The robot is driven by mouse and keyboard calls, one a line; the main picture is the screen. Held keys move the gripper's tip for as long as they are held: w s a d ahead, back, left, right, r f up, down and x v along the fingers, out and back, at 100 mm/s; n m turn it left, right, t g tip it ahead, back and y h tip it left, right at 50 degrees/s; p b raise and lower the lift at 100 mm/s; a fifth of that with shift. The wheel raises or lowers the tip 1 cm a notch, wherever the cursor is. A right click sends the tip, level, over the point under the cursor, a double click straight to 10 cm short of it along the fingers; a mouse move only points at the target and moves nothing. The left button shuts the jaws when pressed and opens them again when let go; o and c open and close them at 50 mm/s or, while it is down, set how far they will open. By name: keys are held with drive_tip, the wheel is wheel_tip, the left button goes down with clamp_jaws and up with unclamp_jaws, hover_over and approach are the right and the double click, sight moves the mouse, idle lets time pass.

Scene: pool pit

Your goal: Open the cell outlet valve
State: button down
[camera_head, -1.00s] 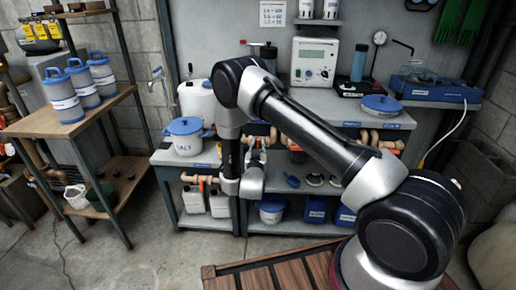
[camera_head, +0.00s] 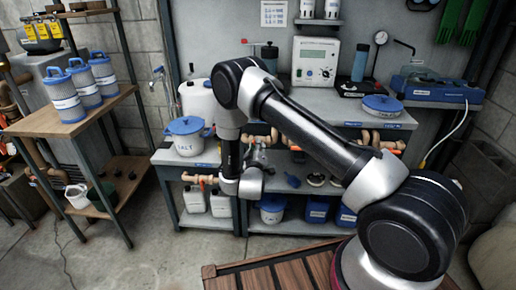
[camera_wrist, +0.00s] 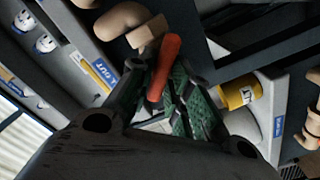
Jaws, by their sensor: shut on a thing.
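An orange valve handle (camera_wrist: 164,66) shows between the green-padded fingers of my gripper (camera_wrist: 165,82) in the wrist view. My gripper is shut on it. Tan pipe pieces (camera_wrist: 122,20) lie just beyond the handle. In the head view my gripper (camera_head: 261,150) is small and at the bench's front edge, beside the tan pipework (camera_head: 262,139) under the bench top. The held handle and the valve body are mostly hidden there by my wrist and arm.
The blue-lidded salt pot (camera_head: 185,136) stands on the bench to the left. Other tan pipes (camera_head: 383,142) run under the bench top at right. Jugs (camera_head: 220,203) and blue containers fill the lower shelf. A wooden slatted platform (camera_head: 270,274) lies in front.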

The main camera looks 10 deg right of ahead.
drive_tip(key=n, duration=0.8)
drive_tip(key=shift+a+f+n, duration=0.15)
drive_tip(key=shift+f+n, duration=0.15)
idle(0.3)
drive_tip(key=c, duration=1.4)
unclamp_jaws()
drive_tip(key=shift+c, duration=0.2)
drive_tip(key=v, duration=1.2)
